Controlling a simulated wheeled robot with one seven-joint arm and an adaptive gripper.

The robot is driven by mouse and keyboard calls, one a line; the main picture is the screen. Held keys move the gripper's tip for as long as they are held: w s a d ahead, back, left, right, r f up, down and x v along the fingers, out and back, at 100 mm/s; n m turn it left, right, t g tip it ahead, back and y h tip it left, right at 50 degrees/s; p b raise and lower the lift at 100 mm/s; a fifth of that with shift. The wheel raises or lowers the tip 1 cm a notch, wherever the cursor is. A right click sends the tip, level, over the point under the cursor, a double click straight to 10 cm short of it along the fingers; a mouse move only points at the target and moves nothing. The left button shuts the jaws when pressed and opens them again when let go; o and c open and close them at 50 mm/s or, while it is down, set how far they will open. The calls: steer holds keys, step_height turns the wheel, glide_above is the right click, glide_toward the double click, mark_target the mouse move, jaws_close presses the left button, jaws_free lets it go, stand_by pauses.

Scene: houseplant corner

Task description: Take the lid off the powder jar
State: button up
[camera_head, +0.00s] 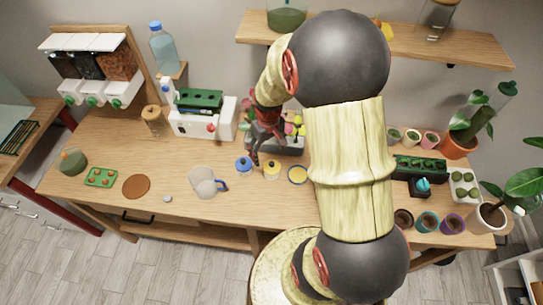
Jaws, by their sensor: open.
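My gripper (264,148) is open and points down over the middle of the table, just behind a row of small round items. A blue-topped one (244,165) sits just in front and left of it, a yellow-topped one (271,170) just in front, and a yellow-rimmed one with a blue-grey middle (297,174) to the right. A jar with a tan lid (153,117) stands at the back left, lid on. I cannot tell which is the powder jar. No lid is visible between my fingers, though the fingertips are small and partly unclear.
A clear jug (203,182) stands left of the row. A white machine (208,122) with a green rack stands behind. Colourful pegs (294,130) sit behind my gripper. Pots (427,222) and plants fill the right side. A shelf (440,47) hangs above.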

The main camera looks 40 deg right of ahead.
mark_target(273, 164)
steer(key=shift+s+d+f+p, duration=0.4)
steer(key=shift+d+f+p, duration=0.15)
steer(key=shift+d+f, duration=0.15)
steer(key=shift+f, duration=0.3)
step_height(273, 164, down, 8)
steer(key=shift+r, duration=0.2)
steer(key=c, duration=0.4)
steer(key=c, duration=0.6)
steer(key=shift+o, duration=0.2)
steer(key=shift+r, duration=0.1)
